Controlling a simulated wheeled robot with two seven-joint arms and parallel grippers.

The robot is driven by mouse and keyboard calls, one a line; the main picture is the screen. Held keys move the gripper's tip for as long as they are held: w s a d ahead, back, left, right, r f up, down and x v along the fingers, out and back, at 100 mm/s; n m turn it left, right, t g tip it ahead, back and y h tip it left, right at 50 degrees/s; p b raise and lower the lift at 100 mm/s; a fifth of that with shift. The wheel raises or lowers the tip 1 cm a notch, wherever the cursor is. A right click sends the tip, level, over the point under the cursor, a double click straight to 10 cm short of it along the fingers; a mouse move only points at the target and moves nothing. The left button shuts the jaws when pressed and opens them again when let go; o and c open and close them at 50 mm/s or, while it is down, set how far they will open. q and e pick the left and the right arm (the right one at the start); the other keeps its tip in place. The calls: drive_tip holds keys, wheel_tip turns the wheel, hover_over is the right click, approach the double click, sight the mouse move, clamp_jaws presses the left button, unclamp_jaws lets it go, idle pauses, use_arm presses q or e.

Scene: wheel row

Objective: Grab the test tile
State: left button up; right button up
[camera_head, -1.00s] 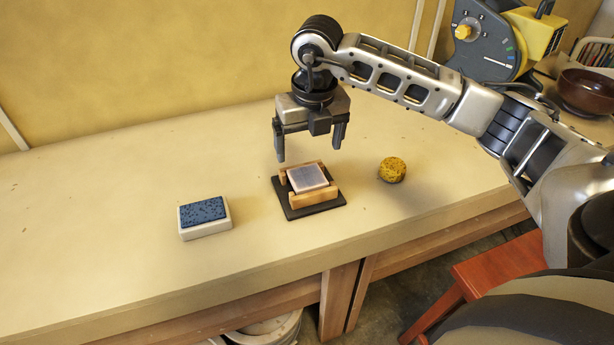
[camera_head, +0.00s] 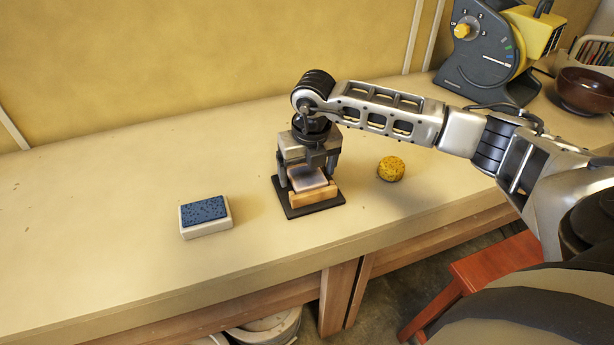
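The test tile (camera_head: 307,179) is a pale grey-lilac square. It lies on a small wooden cradle (camera_head: 314,198) on a dark base plate (camera_head: 296,212) on the table. My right gripper (camera_head: 308,178) is directly over the cradle and points down. Its two fingers are apart, one at the left side and one at the right side of the tile. I cannot tell whether they touch it. The gripper body hides the back of the tile and cradle. My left gripper is not in view.
A white block with a blue speckled top (camera_head: 205,217) lies to the left. A yellow round sponge (camera_head: 391,169) lies to the right. A grey and yellow machine (camera_head: 490,55) and a brown bowl (camera_head: 585,92) stand at the back right. The table's left side is clear.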

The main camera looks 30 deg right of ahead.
drive_tip(key=c, duration=0.9)
drive_tip(key=shift+r, duration=0.2)
